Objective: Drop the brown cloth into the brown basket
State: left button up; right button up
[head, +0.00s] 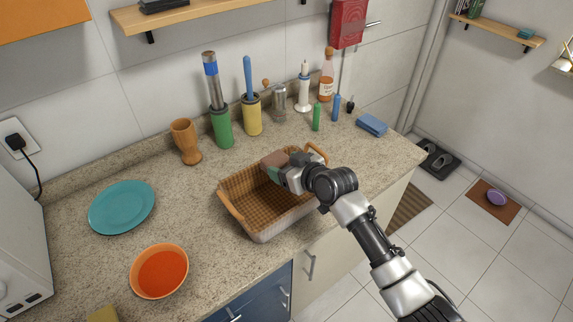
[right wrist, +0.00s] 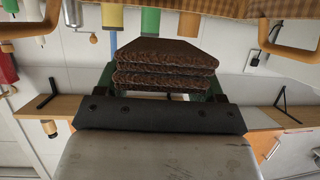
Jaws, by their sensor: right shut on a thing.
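The brown cloth (right wrist: 165,62) is folded in layers and sits between the fingers of my right gripper in the right wrist view. In the head view a small part of the cloth (head: 274,159) shows at the tip of my right gripper (head: 275,172), which is shut on it. The brown basket (head: 262,234) is a woven rectangular basket with two handles on the counter. The gripper and cloth are over the basket's far part; their exact height above its floor is hard to tell. The visible basket floor is bare. My left gripper is not in view.
Green (head: 222,128) and yellow (head: 252,115) canisters, a wooden cup (head: 186,142) and several bottles stand behind the basket. A teal plate (head: 122,207) and an orange bowl (head: 160,271) are to the left. A folded blue cloth (head: 371,125) lies at the right.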

jog(key=o, duration=0.6)
jog(key=shift+c, duration=0.2)
jog(key=o, duration=0.4)
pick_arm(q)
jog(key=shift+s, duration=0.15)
pick_arm(e)
jog(key=shift+s+d+r, duration=0.2)
jog(key=shift+s+d, duration=0.15)
jog(key=shift+s, duration=0.05)
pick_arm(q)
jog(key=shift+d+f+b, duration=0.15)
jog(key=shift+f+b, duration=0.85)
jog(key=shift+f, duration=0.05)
pick_arm(e)
jog(key=shift+v, duration=4.95)
